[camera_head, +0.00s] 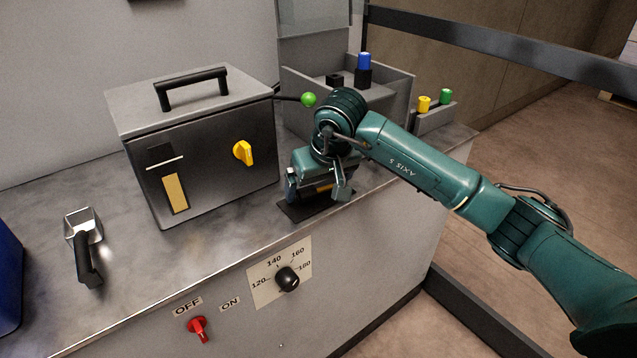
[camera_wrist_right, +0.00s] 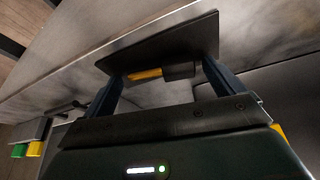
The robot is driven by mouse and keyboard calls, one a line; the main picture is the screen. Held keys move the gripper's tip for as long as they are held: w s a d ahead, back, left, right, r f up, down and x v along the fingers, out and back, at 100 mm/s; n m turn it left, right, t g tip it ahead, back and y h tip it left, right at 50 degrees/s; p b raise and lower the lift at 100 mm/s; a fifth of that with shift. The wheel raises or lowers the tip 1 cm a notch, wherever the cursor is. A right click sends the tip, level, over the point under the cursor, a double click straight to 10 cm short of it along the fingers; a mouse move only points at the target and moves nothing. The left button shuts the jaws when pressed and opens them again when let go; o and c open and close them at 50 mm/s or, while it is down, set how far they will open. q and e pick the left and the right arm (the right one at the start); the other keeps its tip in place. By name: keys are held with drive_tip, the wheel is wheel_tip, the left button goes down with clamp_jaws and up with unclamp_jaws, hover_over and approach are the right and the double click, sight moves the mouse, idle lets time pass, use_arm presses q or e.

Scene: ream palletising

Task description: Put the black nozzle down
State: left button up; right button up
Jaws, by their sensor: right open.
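My right gripper (camera_head: 318,190) is at the front edge of the grey bench, low over a flat dark plate (camera_head: 295,211). In the right wrist view the gripper (camera_wrist_right: 162,70) has its two blue fingers spread apart. Between them is a small black piece (camera_wrist_right: 181,71) with an orange-yellow part (camera_wrist_right: 146,75), which appears to be the black nozzle. It is against or very near the dark plate (camera_wrist_right: 165,45); the exact contact is hard to tell. In the head view the gripper mostly hides this piece. My left gripper is not in view.
A grey box (camera_head: 205,160) with a black handle and yellow knob stands left of my gripper. A grey tray (camera_head: 400,88) with a blue-topped black piece (camera_head: 363,70) is behind. Yellow (camera_head: 424,104) and green (camera_head: 445,96) pieces stand right. A metal scoop (camera_head: 86,250) lies at left.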

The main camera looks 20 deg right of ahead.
drive_tip(key=shift+r, duration=0.4)
drive_tip(key=a+p+v, duration=0.1)
drive_tip(key=v, duration=1)
drive_tip(key=s+a+f+m+g+y, duration=0.3)
drive_tip(key=s+a+y, duration=0.2)
drive_tip(key=s+a, duration=0.25)
drive_tip(key=s+a+f+m+g+y, duration=0.2)
drive_tip(key=s+a+f+g+y, duration=0.15)
drive_tip(key=s+a+y, duration=0.35)
drive_tip(key=s+a+r+m+y, duration=0.3)
drive_tip(key=s+r+m+y, duration=0.35)
drive_tip(key=m, duration=0.65)
drive_tip(key=w+d+f+n+t+h, duration=0.25)
drive_tip(key=d+n+t, duration=0.25)
drive_tip(key=n+t, duration=0.95)
drive_tip(key=w+d+f+n+t+h, duration=0.25)
drive_tip(key=d+n+t+h, duration=0.35)
drive_tip(key=n, duration=1.5)
drive_tip(key=s+d+f+m+g+h, duration=0.2)
drive_tip(key=s+d+f+m+h, duration=0.1)
drive_tip(key=f+m, duration=0.4)
drive_tip(key=s+d+f+m+g+h, duration=0.2)
drive_tip(key=s+f+m+h, duration=0.1)
drive_tip(key=f+m, duration=0.4)
drive_tip(key=m, duration=0.3)
drive_tip(key=shift+d+f, duration=0.25)
drive_tip(key=shift+d, duration=0.1)
